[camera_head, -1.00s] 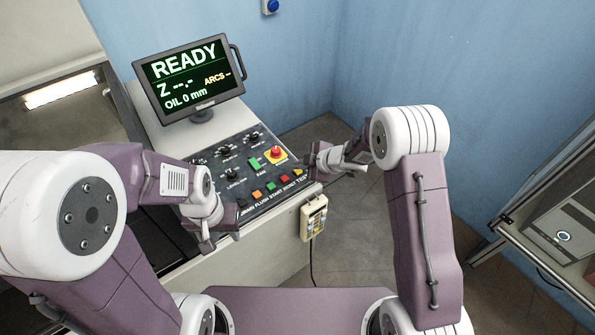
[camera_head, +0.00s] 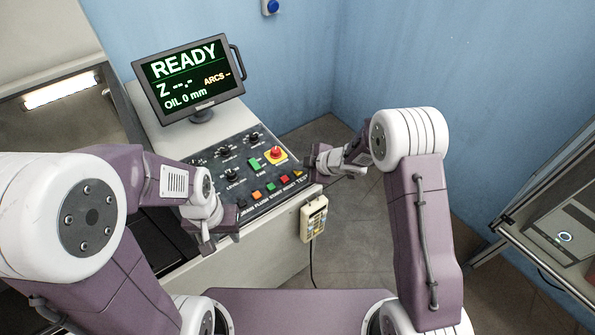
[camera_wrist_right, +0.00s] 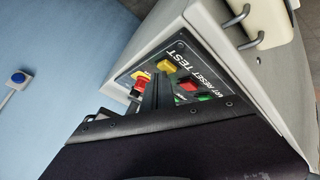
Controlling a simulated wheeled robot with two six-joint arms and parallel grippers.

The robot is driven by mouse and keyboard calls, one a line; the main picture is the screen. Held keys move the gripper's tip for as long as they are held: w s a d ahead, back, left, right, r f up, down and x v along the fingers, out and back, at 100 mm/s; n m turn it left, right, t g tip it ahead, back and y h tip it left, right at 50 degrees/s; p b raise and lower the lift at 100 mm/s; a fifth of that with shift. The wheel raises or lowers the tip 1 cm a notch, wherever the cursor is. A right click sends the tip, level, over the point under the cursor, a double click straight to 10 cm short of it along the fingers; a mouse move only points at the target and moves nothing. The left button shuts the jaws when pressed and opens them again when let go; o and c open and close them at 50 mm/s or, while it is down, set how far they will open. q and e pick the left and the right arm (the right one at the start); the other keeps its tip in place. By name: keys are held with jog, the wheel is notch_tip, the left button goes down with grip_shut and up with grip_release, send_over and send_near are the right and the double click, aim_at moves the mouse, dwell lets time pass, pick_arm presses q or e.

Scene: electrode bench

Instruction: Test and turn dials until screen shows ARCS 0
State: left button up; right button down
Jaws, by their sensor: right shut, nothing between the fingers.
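The monitor (camera_head: 190,78) reads READY, "Z --.-", "ARCS –" and "OIL 0 mm". The control panel (camera_head: 215,155) below it carries several black dials, one of them the dial (camera_head: 232,174) near LEVEL. A row of coloured buttons runs along its front edge, with a yellow button (camera_wrist_right: 167,67) beside TEST in the right wrist view. My right gripper (camera_head: 308,165) is shut and empty at the panel's right edge, near the TEST end; its fingertips (camera_wrist_right: 155,90) appear close to the buttons. My left gripper (camera_head: 208,240) hangs by the panel's front left corner; its jaws are unclear.
A red emergency stop (camera_head: 276,153) on a yellow base stands on the panel's right side. A hand pendant (camera_head: 313,219) hangs on the cabinet front. A blue wall (camera_head: 400,60) is behind, and a metal-framed bench (camera_head: 565,225) stands at the right.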

aim_at(300, 173)
jog(key=shift+r+p, duration=0.8)
jog(key=shift+p, duration=0.2)
notch_tip(300, 173, up, 6)
jog(key=p, duration=0.6)
dwell(0.4)
